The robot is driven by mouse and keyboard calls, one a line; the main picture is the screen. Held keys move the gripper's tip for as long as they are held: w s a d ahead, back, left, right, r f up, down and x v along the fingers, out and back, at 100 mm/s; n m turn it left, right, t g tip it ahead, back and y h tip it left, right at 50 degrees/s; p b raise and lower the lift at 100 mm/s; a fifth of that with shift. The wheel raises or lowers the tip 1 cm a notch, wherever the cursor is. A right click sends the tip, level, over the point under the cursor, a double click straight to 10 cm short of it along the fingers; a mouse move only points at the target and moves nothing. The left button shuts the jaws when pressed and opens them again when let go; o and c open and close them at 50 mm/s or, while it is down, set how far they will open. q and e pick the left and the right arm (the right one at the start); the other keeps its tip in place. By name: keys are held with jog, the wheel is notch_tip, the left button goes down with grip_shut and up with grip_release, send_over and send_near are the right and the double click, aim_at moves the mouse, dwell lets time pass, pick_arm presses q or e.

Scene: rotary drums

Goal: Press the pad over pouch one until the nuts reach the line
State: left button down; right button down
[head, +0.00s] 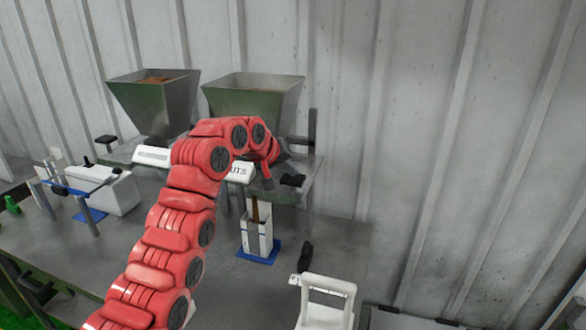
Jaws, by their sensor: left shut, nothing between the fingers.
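My left arm reaches across the bench. Its gripper (277,168) is shut and empty in front of the right green hopper (254,98). A small black pad (293,181) sticks out just right of the gripper; I cannot tell whether they touch. Below them a clear-fronted white pouch (257,236) stands upright on a blue base (261,257), with a narrow brown column showing at its top. The fill level and any line are too small to read. A label ending in "UTS" (238,172) is partly hidden by my arm. My right gripper is out of view.
A left hopper (152,100) holds brown material, with another black pad (106,139) beside it. A white box-like device (116,192) stands at the bench's left. A white frame-like object (327,287) is at front right. Corrugated wall closes the back.

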aim_at(291, 179)
pick_arm(q)
jog(key=shift+r+p, duration=1.3)
jog(key=shift+r, duration=0.7)
jog(key=shift+w+r, duration=0.1)
notch_tip(291, 179, up, 5)
jog(key=p, duration=0.3)
